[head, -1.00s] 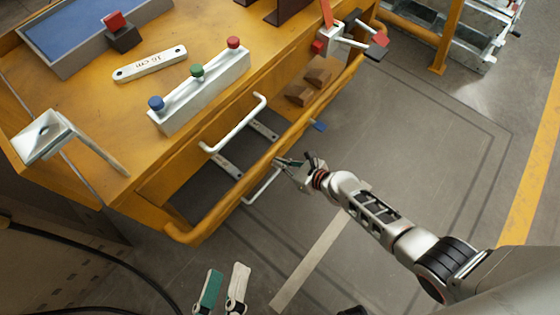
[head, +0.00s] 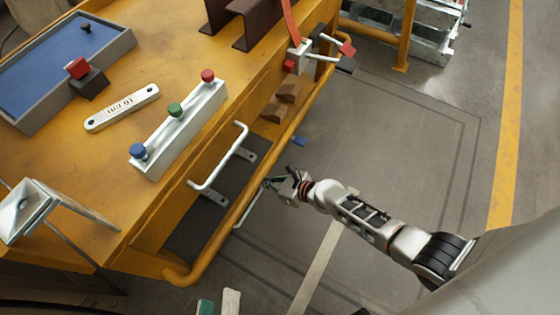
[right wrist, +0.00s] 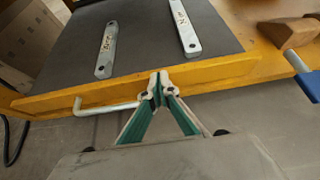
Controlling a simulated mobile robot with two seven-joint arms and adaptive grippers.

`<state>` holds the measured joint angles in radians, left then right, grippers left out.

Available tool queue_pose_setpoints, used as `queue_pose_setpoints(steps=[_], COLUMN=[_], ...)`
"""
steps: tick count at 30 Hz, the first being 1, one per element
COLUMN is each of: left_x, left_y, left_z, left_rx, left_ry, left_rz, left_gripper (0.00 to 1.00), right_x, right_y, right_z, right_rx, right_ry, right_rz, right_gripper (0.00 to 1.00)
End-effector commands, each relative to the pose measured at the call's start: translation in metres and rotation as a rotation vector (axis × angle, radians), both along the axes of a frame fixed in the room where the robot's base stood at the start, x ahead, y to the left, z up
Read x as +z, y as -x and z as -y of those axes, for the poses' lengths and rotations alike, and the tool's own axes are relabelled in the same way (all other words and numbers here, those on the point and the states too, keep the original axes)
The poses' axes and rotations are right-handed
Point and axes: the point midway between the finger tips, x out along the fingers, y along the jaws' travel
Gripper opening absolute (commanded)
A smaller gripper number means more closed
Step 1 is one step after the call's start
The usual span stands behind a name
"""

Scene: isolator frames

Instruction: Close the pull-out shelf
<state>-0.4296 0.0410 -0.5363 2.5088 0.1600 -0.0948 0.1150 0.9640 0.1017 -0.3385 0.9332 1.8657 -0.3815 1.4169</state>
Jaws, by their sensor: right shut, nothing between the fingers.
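The pull-out shelf (head: 196,238) stands out from under the yellow workbench, with its dark surface and yellow front edge exposed. In the right wrist view its dark top (right wrist: 146,38) carries two metal bars, and a silver handle (right wrist: 106,107) sits on its front. My right gripper (head: 270,183) is at the shelf's front, by one end of the handle. In the right wrist view its tips (right wrist: 159,84) are together and empty, just at the yellow edge; I cannot tell if they touch. My left gripper (head: 218,306) shows only finger ends at the bottom edge, held apart.
A white handle (head: 222,160) juts from the bench front above the shelf. Brown blocks (head: 281,102) and a blue piece (head: 299,140) lie further along. On the bench are a button box (head: 181,132) and a blue tray (head: 50,70). Floor right of the bench is open.

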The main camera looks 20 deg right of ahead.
Motion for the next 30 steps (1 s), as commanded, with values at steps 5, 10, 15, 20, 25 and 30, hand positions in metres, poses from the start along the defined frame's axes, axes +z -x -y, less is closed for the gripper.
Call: queue_pose_setpoints(steps=[5, 10, 15, 20, 25, 30], left_x=[0.000, 0.000, 0.000, 0.000, 0.000, 0.000], left_y=[-0.001, -0.001, -0.001, -0.001, -0.001, -0.001], left_z=[0.000, -0.001, -0.001, -0.001, -0.001, -0.001], left_rx=[0.000, 0.001, 0.001, 0.001, 0.001, 0.000], left_ry=[-0.001, -0.002, -0.002, -0.002, -0.002, -0.002], left_rz=[0.001, 0.002, 0.002, 0.002, 0.002, 0.003], left_gripper=[0.39, 0.39, 0.39, 0.39, 0.39, 0.39], right_x=[0.009, 0.022, 0.036, 0.047, 0.055, 0.057], right_y=[0.016, 0.033, 0.053, 0.068, 0.078, 0.079], right_z=[0.011, 0.024, 0.037, 0.048, 0.054, 0.056], right_rx=[0.004, 0.003, 0.003, 0.003, 0.001, 0.000], right_ry=[0.003, 0.004, 0.004, 0.001, 0.000, -0.002], right_rz=[0.001, 0.001, 0.001, 0.000, 0.000, -0.001], right_gripper=[0.00, 0.00, 0.00, 0.00, 0.00, 0.00])
